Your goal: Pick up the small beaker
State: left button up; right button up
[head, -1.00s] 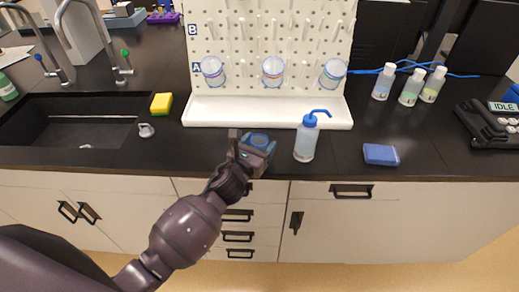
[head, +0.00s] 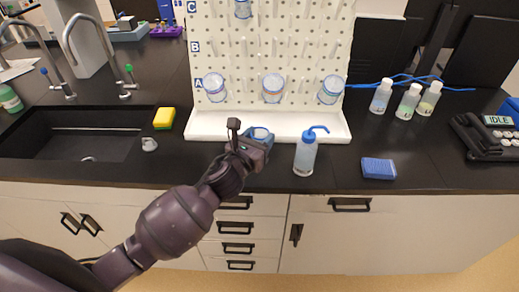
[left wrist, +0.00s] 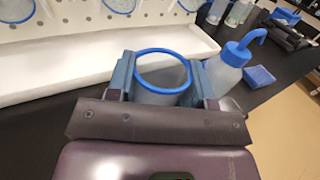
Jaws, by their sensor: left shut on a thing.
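The small beaker (left wrist: 162,75) has a blue rim and a clear, whitish body. In the left wrist view it sits upright between the two fingers of my left gripper (left wrist: 160,80), which is shut on its sides. In the head view my left gripper (head: 254,145) is at the counter's front part, just left of the wash bottle, and only the beaker's rim (head: 261,134) shows. Its base is hidden, so I cannot tell whether it touches the counter. My right gripper is not in view.
A wash bottle (head: 305,154) with a blue cap stands close to the right of the beaker. A white pegboard (head: 270,55) with hung beakers and a drip tray (head: 210,124) stands behind. A blue sponge (head: 378,169) lies right, a sink (head: 70,140) left.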

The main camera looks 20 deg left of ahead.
pick_arm(q)
notch_tip(320, 180, up, 12)
jog(key=p, duration=0.1)
jog(key=shift+p, duration=0.3)
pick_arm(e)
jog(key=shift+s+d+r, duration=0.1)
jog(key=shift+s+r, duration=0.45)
pick_arm(q)
jog(key=o, duration=0.5)
jog(key=shift+c, duration=0.2)
jog(key=c, duration=0.4)
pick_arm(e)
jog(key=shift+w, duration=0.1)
